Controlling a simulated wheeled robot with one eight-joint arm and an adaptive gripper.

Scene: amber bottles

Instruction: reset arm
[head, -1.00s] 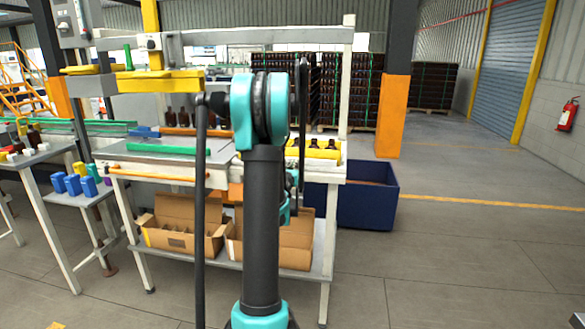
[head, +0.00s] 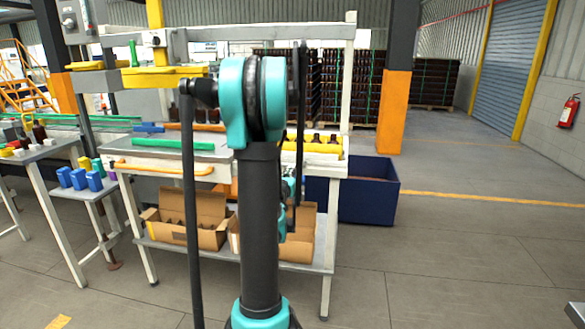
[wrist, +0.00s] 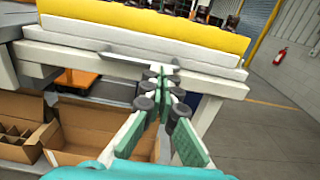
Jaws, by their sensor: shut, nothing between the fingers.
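My gripper (wrist: 164,72) is shut and empty in the wrist view. Its fingertips meet in front of the workbench's edge, below the yellow holder (wrist: 150,25). I cannot tell whether they touch the bench. In the head view my own arm mostly hides the gripper. Amber bottles stand along the yellow holder (head: 320,147) on the right of the workbench (head: 160,156). Their lower ends also show at the top of the wrist view.
Open cartons (head: 205,205) (wrist: 85,140) sit on the bench's lower shelf. A dark blue bin (head: 370,190) stands right of the bench. A side table (head: 45,152) with small blocks is at the left.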

